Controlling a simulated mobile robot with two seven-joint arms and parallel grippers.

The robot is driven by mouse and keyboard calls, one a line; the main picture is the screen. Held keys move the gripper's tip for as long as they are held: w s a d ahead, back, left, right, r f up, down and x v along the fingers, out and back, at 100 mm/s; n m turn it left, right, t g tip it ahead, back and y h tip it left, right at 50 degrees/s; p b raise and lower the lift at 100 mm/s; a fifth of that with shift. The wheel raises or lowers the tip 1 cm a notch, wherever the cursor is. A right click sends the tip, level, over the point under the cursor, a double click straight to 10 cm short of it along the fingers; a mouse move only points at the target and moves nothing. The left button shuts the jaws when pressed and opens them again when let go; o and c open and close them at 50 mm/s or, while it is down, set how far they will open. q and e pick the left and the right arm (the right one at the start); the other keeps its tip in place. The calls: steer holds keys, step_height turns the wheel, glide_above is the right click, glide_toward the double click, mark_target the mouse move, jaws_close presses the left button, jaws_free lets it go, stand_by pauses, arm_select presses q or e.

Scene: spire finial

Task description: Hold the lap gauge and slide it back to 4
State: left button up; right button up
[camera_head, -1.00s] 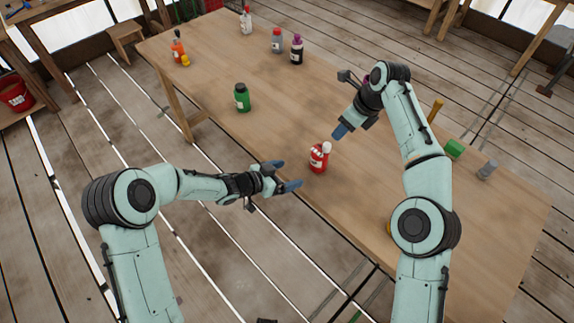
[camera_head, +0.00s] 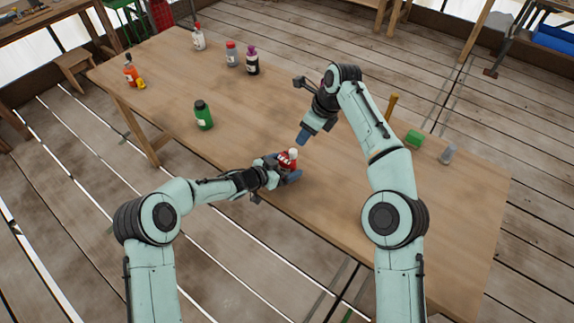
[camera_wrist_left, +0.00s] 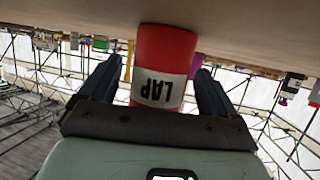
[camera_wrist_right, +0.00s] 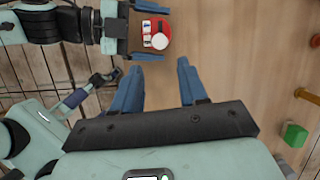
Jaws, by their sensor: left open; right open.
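The lap gauge (camera_head: 287,160) is a small red upright piece with a white band and a white knob, standing near the table's front edge. In the left wrist view the gauge (camera_wrist_left: 165,52) shows the word LAP upside down, between the spread fingers of my left gripper (camera_wrist_left: 160,72), with gaps at both sides. My left gripper (camera_head: 280,172) is open around it. My right gripper (camera_wrist_right: 164,75) is open and empty above the table; in its view the gauge (camera_wrist_right: 160,26) lies beyond its fingertips. I cannot read any number on the gauge.
On the wooden table (camera_head: 340,220) stand a green bottle (camera_head: 203,115), an orange bottle (camera_head: 130,72), a grey bottle (camera_head: 232,54) with a red cap, a dark bottle (camera_head: 252,61) and a white bottle (camera_head: 198,38). A green block (camera_head: 414,138) and grey piece (camera_head: 448,153) are at right.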

arm_select(q)
steer(key=shift+w+d+f, duration=0.15)
steer(key=shift+w+d, duration=0.1)
steer(key=shift+d, duration=0.1)
